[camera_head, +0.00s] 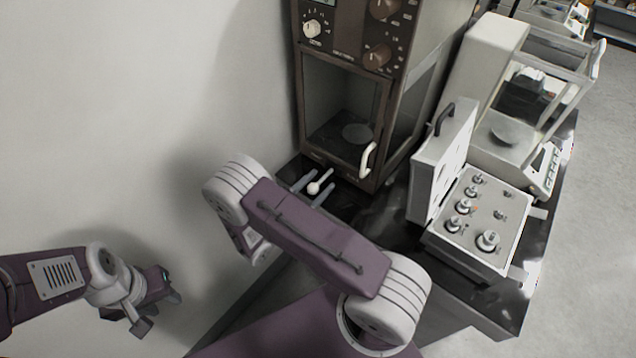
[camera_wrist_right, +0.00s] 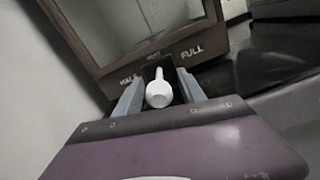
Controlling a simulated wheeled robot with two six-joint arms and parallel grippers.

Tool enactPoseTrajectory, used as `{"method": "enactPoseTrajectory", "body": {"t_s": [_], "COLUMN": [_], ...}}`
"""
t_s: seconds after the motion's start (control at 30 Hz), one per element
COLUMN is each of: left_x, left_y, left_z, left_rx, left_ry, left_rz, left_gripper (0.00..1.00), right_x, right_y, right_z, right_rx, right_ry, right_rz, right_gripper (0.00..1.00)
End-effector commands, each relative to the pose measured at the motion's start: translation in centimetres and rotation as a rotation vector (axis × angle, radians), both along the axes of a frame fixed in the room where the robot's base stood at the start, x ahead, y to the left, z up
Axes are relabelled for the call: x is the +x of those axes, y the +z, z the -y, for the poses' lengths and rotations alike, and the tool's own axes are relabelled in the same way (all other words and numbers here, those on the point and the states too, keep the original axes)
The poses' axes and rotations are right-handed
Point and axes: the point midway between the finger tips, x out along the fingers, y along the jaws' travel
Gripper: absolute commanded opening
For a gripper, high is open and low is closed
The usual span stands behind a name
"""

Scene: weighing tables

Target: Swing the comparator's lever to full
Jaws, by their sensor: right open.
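The comparator (camera_head: 342,70) is a tall brown case with a glass-fronted chamber at the back of the table. Its lever, a white ball knob on a short stem (camera_head: 315,187), sticks out from the lower front. In the right wrist view the knob (camera_wrist_right: 158,95) stands between the HALF label on the left and the FULL label (camera_wrist_right: 192,51) on the right. My right gripper (camera_head: 312,191) is open, with one grey finger on each side of the knob; whether either touches it I cannot tell. My left gripper (camera_head: 155,311) hangs empty at the lower left, its fingers apart.
A grey control box (camera_head: 480,226) with several knobs and an upright lid stands to the right. A white balance (camera_head: 483,75) with a glass chamber is behind it. The chamber door has a white handle (camera_head: 368,160) near the lever. A pale wall is at the left.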

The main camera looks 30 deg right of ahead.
Motion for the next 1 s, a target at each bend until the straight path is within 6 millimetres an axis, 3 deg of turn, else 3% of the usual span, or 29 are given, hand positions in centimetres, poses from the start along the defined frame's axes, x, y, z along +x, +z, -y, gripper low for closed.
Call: {"method": "enactPoseTrajectory", "body": {"t_s": [0.2, 0.4, 1.0], "left_x": [0.0, 0.0, 0.0], "left_y": [0.0, 0.0, 0.0], "left_z": [0.0, 0.0, 0.0], "left_rx": [0.0, 0.0, 0.0], "left_ry": [0.0, 0.0, 0.0], "left_rz": [0.0, 0.0, 0.0], "left_gripper": [0.36, 0.36, 0.36], "right_x": [0.04, 0.03, 0.01], "right_y": [-0.02, -0.01, 0.01], "right_z": [0.1, 0.07, 0.07], "right_rx": [0.0, 0.0, -0.001], "right_ry": [0.0, 0.0, -0.001], "right_rz": [0.0, 0.0, 0.0], "right_gripper": [0.47, 0.0, 0.0]}}
